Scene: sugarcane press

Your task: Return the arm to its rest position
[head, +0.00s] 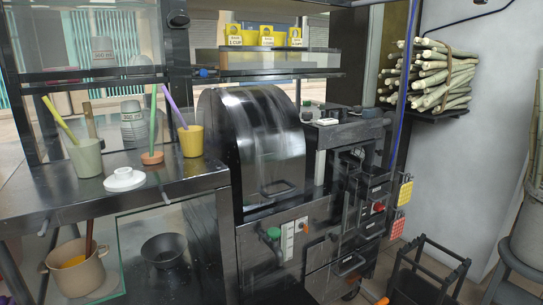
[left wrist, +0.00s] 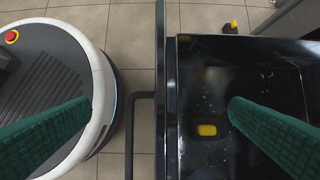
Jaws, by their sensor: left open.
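My left gripper (left wrist: 160,105) shows in the left wrist view as two green ridged fingers, wide apart with nothing between them. It points down over the dark vertical edge of a glossy black surface (left wrist: 262,80), and its right finger is over that surface. The left finger is over my round base. I cannot tell the gripper's height. Neither gripper can be made out in the head view, and my right gripper shows in no view. The black sugarcane press (head: 255,140) stands in the middle of the head view, with its curved cover down.
A metal counter (head: 60,195) at left holds cups (head: 191,141) and a white lid (head: 123,179). Sugarcane bundles (head: 435,75) lie on a wall shelf at upper right. A black cart (head: 425,280) stands at lower right. A dark bar (left wrist: 145,130) lies between my base and the black surface.

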